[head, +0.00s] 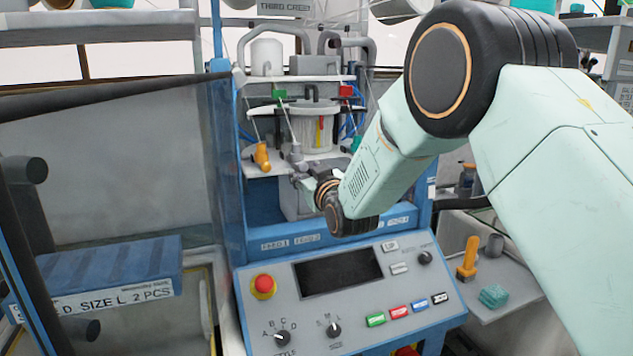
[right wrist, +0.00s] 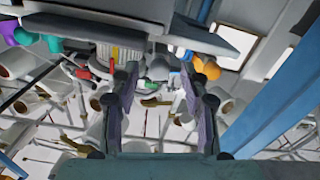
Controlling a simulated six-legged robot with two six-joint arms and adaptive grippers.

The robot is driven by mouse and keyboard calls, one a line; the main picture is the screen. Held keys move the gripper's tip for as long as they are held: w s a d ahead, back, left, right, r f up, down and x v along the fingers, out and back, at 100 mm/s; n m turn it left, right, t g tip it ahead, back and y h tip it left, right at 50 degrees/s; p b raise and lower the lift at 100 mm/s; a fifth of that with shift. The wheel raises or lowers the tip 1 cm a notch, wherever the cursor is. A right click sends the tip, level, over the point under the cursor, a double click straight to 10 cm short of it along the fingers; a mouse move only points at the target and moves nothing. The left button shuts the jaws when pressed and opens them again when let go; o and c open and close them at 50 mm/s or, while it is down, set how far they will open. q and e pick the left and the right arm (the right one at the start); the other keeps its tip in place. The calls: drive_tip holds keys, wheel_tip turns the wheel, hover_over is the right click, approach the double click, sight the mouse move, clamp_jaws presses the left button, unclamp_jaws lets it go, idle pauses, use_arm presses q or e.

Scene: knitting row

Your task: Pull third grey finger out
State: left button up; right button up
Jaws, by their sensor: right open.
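My right gripper (head: 301,178) reaches into the opening of the blue-framed knitting machine (head: 342,238), just above its control panel. It is open, and in the right wrist view its two fingers (right wrist: 166,88) stand apart with nothing clearly held between them. A small grey piece (head: 296,154) shows just above the gripper tips in the head view; I cannot tell whether it is a grey finger or whether they touch. An orange piece (head: 262,156) hangs to its left and also shows in the right wrist view (right wrist: 207,67). My left gripper is not in view.
The control panel (head: 400,320) has a red stop button (head: 264,284) and several knobs. A side shelf (head: 505,306) at the right carries an orange-yellow tool (head: 468,258) and a teal block (head: 493,296). A blue box (head: 100,277) sits at the left.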

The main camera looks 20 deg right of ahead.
drive_tip(key=s, duration=1.1)
drive_tip(key=shift+s+d, duration=0.25)
drive_tip(key=shift+w, duration=0.2)
